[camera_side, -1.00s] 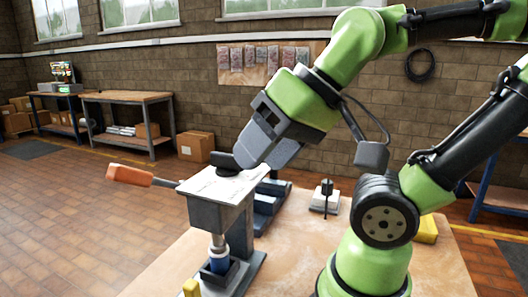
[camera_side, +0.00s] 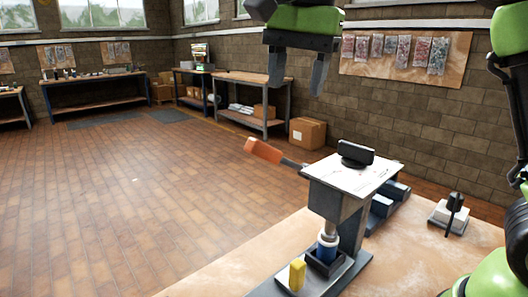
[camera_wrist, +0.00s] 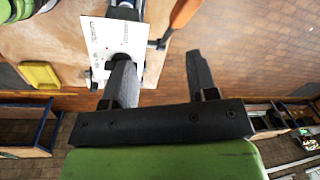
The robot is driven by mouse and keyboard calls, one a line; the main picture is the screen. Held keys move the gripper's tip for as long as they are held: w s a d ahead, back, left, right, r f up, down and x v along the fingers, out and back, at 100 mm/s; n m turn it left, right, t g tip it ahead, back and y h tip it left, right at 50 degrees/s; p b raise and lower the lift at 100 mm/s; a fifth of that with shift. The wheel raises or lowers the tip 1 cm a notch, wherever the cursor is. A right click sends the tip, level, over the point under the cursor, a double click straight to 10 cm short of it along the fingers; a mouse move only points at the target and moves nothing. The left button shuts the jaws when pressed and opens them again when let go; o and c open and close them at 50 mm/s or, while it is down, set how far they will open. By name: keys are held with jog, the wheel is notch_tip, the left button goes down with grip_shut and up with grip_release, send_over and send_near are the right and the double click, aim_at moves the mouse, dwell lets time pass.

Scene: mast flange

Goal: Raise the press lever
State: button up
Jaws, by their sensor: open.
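The press (camera_side: 348,225) stands on the bench, a grey column with a white top plate (camera_side: 350,177) and a black knob on it. Its lever (camera_side: 270,153) has an orange grip and sticks out to the left in the side view, its outer end a little higher in the picture than its inner end. In the wrist view, the orange grip (camera_wrist: 184,14) shows at the top, beyond my fingertips. My gripper (camera_side: 297,90) is open and empty, fingers pointing down, above the lever in the side picture and apart from it. In the wrist view, my gripper (camera_wrist: 158,58) has nothing between its fingers.
The space left of the lever is clear.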

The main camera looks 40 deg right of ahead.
aim_at(264, 152)
jog(key=w+m, duration=0.1)
jog(key=w+a+f+m, duration=0.1)
jog(key=w, duration=0.1)
jog(key=w+f+m+g, duration=0.1)
jog(key=shift+w+a+f+m, duration=0.2)
jog(key=shift+a+f+m, duration=0.05)
jog(key=shift+a+m, duration=0.15)
jog(key=shift+w+a+f+m, duration=0.15)
jog(key=shift+w+f+m, duration=0.15)
jog(key=shift+m, duration=0.1)
jog(key=shift+f, duration=4.9)
jog(key=shift+c, duration=0.2)
grip_shut()
